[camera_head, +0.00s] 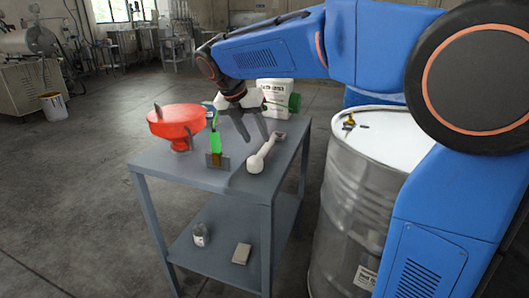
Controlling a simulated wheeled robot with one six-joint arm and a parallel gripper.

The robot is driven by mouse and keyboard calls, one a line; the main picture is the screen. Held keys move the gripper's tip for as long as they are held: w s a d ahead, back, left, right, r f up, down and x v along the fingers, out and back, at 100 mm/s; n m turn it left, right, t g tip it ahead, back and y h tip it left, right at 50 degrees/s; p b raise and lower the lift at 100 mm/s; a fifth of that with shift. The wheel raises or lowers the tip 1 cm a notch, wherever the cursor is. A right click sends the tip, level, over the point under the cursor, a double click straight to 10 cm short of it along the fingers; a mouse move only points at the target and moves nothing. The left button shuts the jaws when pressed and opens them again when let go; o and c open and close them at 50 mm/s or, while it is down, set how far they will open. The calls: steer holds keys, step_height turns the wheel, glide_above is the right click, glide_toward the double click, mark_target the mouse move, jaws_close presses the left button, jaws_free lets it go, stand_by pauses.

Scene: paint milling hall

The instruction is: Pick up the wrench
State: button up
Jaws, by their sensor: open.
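A pale grey tool with a rounded near end (265,153), likely the wrench, lies flat on the top of the grey table, near its right edge. A green-handled tool (215,141) stands upright to its left; its kind is hard to tell. My gripper (243,123) is open and empty, pointing down above the far part of the tabletop. It is up and left of the pale tool and apart from it. My arm comes in from the right.
A red funnel-like bowl (176,122) stands on the table's left side. A white tub (275,99) is behind the gripper. A steel drum (345,200) stands close to the table's right. The lower shelf (215,252) holds a small jar (201,235) and a block (241,254).

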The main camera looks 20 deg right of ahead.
mark_target(263, 147)
steer(key=shift+d+x, duration=0.2)
steer(key=shift+x, duration=3.1)
steer(key=shift+r, duration=0.1)
jaws_close()
